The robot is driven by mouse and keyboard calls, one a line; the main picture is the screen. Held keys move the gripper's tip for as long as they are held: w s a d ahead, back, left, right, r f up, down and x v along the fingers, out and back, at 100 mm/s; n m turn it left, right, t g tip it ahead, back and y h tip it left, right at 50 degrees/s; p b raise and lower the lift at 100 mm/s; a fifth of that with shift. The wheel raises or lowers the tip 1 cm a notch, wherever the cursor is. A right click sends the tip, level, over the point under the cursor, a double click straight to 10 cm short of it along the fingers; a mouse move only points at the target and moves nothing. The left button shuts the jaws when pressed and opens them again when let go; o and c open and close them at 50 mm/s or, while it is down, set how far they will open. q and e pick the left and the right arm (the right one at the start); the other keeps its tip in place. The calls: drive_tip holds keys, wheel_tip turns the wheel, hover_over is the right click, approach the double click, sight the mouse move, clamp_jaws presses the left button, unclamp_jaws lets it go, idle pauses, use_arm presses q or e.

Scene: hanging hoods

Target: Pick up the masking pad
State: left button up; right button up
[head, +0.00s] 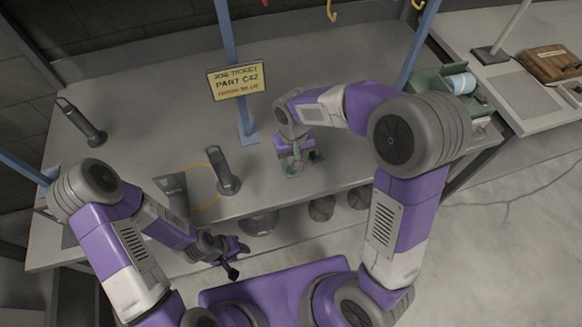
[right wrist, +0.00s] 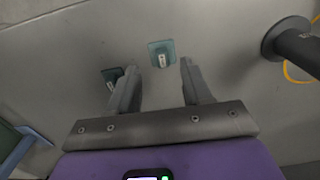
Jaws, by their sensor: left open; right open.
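A small teal square masking pad (right wrist: 160,53) with a pale tab lies flat on the grey table. In the right wrist view it sits just past and between the fingertips of my right gripper (right wrist: 157,72). My left gripper (head: 236,260) is open and empty, in front of the table's near edge.
A dark post on a round base (head: 229,184) stands left of my right gripper, near an orange ring (head: 205,190). Another post (head: 95,134) stands farther left. A yellow job-ticket sign (head: 236,81) hangs on a blue upright. A green bin (head: 440,85) is at the right.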

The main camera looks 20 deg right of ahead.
drive_tip(key=f, duration=0.3)
drive_tip(key=f+b, duration=0.1)
drive_tip(key=shift+w+a+f, duration=0.15)
drive_tip(key=shift+w+f, duration=0.15)
drive_tip(key=shift+f, duration=0.1)
clamp_jaws()
